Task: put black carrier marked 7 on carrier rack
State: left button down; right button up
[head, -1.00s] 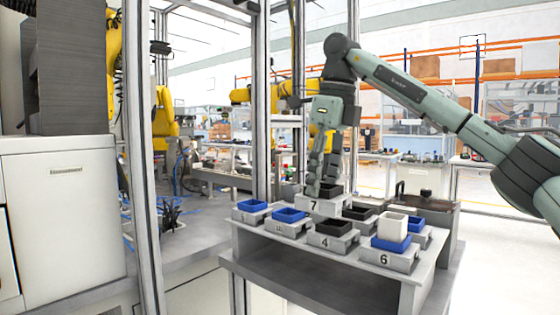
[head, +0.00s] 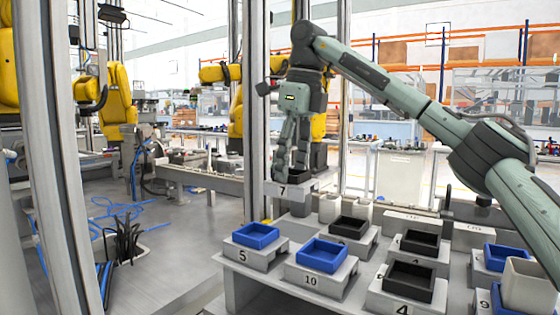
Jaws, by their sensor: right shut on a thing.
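The carrier marked 7 (head: 277,190) is a grey block with a black tray in its top, at the centre of the head view. My right gripper (head: 292,174) points down and is shut on it. The carrier is at the back left of a grey stand (head: 270,277) that bears other numbered carriers. It looks raised, but I cannot tell its exact height or whether it touches anything below. No separate thing can be clearly told as the carrier rack. My left gripper is not in view.
Blue-tray carriers marked 5 (head: 243,256) and 10 (head: 311,282) stand at the front left. A black-tray carrier marked 4 (head: 403,308) is to their right. A white cup (head: 527,286) stands at the far right. A metal post (head: 256,110) rises just left of my gripper.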

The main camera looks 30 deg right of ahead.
jog(key=shift+s+f, duration=0.15)
jog(key=shift+f, duration=0.4)
notch_tip(320, 180, down, 4)
jog(key=shift+f, duration=0.75)
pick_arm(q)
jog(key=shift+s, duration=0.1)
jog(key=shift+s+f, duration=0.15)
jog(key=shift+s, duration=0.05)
pick_arm(e)
jog(key=shift+f, duration=0.15)
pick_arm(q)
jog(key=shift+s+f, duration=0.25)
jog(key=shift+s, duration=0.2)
pick_arm(e)
jog(key=shift+f, duration=0.35)
